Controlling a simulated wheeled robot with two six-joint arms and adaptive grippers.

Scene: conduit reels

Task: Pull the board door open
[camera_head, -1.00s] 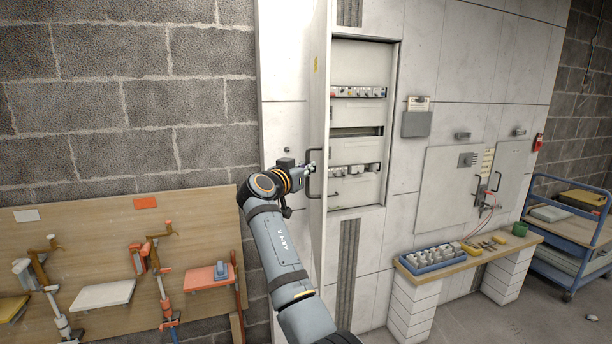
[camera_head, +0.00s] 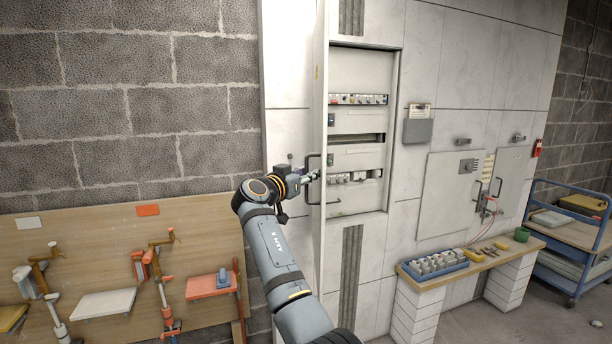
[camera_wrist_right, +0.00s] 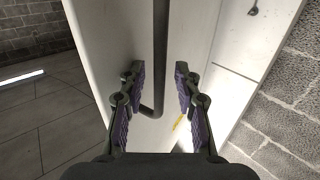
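The board door (camera_head: 320,110) stands swung out from the tall grey board, seen nearly edge-on in the head view. A dark bar handle (camera_head: 309,188) is on its left-hand face. My right gripper (camera_head: 314,175) is at the handle, coming from the left. In the right wrist view, the handle (camera_wrist_right: 160,60) runs down between the spread fingers (camera_wrist_right: 160,88) and bends at its lower end. Both finger pads appear apart from the bar, and the pale door face (camera_wrist_right: 115,30) lies beyond them. My left gripper is not in view.
The open board (camera_head: 358,120) shows rows of breakers. A wooden panel (camera_head: 120,240) with clamps and small shelves stands at the left. A low bench (camera_head: 470,262) with a blue tray (camera_head: 434,268) and a blue cart (camera_head: 575,235) are at the right.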

